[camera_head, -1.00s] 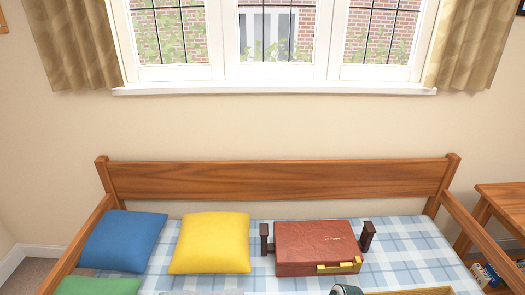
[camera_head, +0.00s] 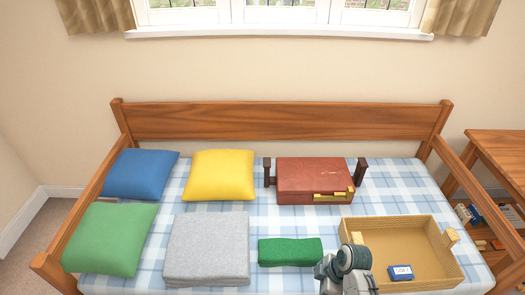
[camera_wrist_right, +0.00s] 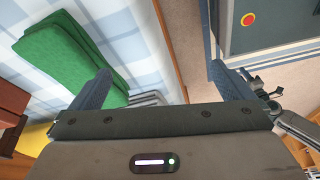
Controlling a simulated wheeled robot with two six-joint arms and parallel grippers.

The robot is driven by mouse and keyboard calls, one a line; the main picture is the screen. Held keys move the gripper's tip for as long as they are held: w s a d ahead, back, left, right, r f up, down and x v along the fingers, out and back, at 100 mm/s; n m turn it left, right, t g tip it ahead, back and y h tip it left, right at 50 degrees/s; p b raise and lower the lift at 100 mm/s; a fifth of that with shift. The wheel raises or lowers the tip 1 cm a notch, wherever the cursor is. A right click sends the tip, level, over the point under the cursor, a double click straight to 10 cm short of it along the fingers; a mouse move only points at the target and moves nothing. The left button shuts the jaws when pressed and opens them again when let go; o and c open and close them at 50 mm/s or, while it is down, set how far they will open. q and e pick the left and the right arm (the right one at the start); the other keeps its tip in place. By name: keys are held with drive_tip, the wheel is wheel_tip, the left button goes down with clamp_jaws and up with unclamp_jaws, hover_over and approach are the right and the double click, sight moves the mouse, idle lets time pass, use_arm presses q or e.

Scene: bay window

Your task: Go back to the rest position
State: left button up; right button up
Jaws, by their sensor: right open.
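My right gripper (camera_wrist_right: 163,75) is open in the right wrist view, with nothing between its fingers. Its left finger overlaps the green folded cloth in that picture, and I cannot tell the distance between them. In the head view, part of my right arm shows at the bottom, in front of the box, and its fingers cannot be made out. At the right edge of the wrist view is what looks like my left arm, its end small and dark; I cannot tell its jaw state. No left arm shows in the head view.
A wooden daybed carries blue (camera_head: 140,173), yellow (camera_head: 219,175) and green (camera_head: 112,238) cushions, a grey folded blanket (camera_head: 207,248), a green folded cloth (camera_head: 290,251), a red suitcase (camera_head: 308,180) and an open tan box (camera_head: 437,237) holding a blue card box (camera_head: 400,272). A side table (camera_head: 500,152) stands right.

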drive_tip(key=s+d+r+m+t+h, duration=0.2)
drive_tip(key=s+d+r+m, duration=0.4)
drive_tip(key=s, duration=0.3)
drive_tip(key=s+d+r+m+t+h, duration=0.1)
drive_tip(key=s+d+r+m+h, duration=0.2)
drive_tip(key=s+d+r+m, duration=0.45)
wheel_tip(320, 180, down, 24)
drive_tip(key=m+g, duration=0.1)
use_arm(q)
drive_tip(key=s, duration=0.1)
drive_tip(key=s+f, duration=0.1)
drive_tip(key=s, duration=0.1)
drive_tip(key=shift+a+p, duration=0.1)
drive_tip(key=shift+p, duration=0.25)
use_arm(e)
drive_tip(key=s+f, duration=0.6)
drive_tip(key=f, duration=0.4)
drive_tip(key=s+f+g, duration=0.1)
drive_tip(key=s+f, duration=0.5)
drive_tip(key=f, duration=0.4)
drive_tip(key=shift+d+f, duration=0.25)
drive_tip(key=shift+f, duration=0.05)
drive_tip(key=shift+m, duration=0.25)
